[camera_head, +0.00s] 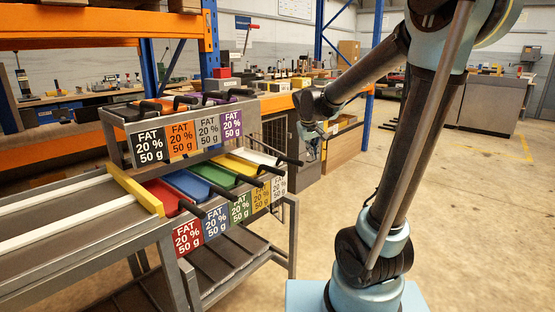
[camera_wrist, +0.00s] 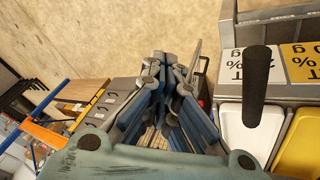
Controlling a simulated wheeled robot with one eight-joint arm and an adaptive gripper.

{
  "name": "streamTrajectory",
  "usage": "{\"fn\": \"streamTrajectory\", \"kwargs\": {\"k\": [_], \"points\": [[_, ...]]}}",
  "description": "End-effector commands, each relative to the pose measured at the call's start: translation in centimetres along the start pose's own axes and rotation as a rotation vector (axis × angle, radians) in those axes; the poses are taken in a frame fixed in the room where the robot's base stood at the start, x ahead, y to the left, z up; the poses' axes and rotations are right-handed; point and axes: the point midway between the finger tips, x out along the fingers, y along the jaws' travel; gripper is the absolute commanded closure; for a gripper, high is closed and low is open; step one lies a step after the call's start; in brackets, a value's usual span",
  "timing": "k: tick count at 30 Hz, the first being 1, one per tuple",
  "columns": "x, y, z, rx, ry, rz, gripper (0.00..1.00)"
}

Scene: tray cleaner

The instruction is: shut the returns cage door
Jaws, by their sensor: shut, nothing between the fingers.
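A grey cage-like box with a dark mesh panel (camera_head: 276,133) stands beneath the orange shelf beam, behind the tray rack. A narrow grey panel (camera_head: 303,173) shows at its right, partly covered by my arm and gripper; I cannot tell for certain whether this is the door or how far it stands open. My gripper (camera_head: 312,150) hangs in front of this panel, small in the head view. In the wrist view my gripper (camera_wrist: 171,66) is shut and empty, its blue-grey fingers together. I cannot tell whether it touches the panel.
A tray rack (camera_head: 118,155) with coloured trays, black handles and FAT labels stands at left and centre. In the wrist view a black handle (camera_wrist: 257,85) and a white tray (camera_wrist: 250,135) are close on the right. Open concrete floor (camera_head: 475,215) lies to the right.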

Motion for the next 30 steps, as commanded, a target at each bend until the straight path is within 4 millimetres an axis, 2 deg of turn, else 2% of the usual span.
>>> {"fn": "streamTrajectory", "kwargs": {"k": [1,9,15,21,26,30], "points": [[0.5,-0.8,-2.0,-0.018,0.013,0.007,1.00],[3.2,-5.7,-10.8,-0.102,0.090,0.044,1.00],[5.1,-9.5,-15.5,-0.151,0.139,0.065,1.00],[6.0,-11.4,-17.5,-0.174,0.163,0.075,1.00],[6.7,-11.7,-17.9,-0.177,0.167,0.077,1.00],[8.0,-11.6,-18.1,-0.176,0.167,0.077,1.00]]}}
